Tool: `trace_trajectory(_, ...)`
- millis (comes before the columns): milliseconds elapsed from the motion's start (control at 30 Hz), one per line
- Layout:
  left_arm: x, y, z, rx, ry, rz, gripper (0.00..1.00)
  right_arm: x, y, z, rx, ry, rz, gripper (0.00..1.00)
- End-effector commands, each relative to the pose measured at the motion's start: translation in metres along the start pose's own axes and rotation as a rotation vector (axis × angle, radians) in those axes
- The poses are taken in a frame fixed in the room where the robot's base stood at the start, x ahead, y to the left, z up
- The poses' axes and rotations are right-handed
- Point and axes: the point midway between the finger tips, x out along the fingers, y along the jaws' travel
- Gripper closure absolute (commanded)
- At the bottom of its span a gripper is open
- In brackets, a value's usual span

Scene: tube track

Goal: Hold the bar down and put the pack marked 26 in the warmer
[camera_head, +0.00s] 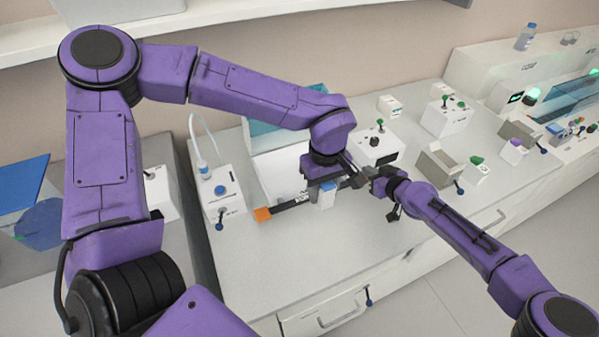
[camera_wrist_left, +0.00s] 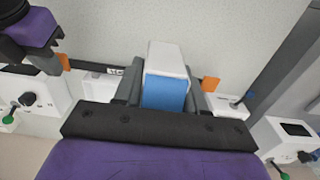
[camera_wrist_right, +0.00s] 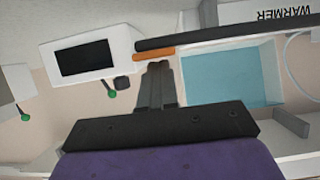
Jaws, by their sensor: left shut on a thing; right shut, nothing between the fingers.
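My left gripper (camera_head: 326,186) is shut on a white pack with a blue face (camera_head: 327,195). The pack fills the space between the fingers in the left wrist view (camera_wrist_left: 166,88); no number is readable on it. The warmer (camera_wrist_right: 262,14) carries its name upside down in the right wrist view, with a teal panel (camera_wrist_right: 230,75) beside it. A black bar (camera_head: 292,205) with an orange end (camera_head: 262,214) runs along the warmer's front. My right gripper (camera_wrist_right: 156,72) is shut and empty, its tips close to an orange part of the bar (camera_wrist_right: 155,53); contact is unclear.
A white unit with a blue button and hose (camera_head: 222,190) stands left of the warmer. A white box with a black knob (camera_head: 377,143) stands behind the grippers. A grey holder (camera_head: 437,167) is to the right. The counter's front (camera_head: 300,262) is clear.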

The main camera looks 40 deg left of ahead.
Motion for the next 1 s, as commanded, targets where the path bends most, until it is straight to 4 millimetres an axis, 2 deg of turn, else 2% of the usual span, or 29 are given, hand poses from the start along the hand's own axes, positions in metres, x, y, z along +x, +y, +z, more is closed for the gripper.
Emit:
trace_trajectory(633,0.025,0.0,-0.074,-0.003,0.0,0.0,0.92,0.0,0.001,0.001,0.0,-0.001,0.001,1.0)
trace_trajectory(767,0.028,0.0,-0.081,-0.001,0.0,0.0,0.92,0.0,0.001,0.001,0.0,-0.001,0.001,1.0)
trace_trajectory(1000,0.028,0.0,-0.082,-0.001,0.0,0.0,0.92,0.0,0.001,0.001,0.0,-0.001,0.001,1.0)
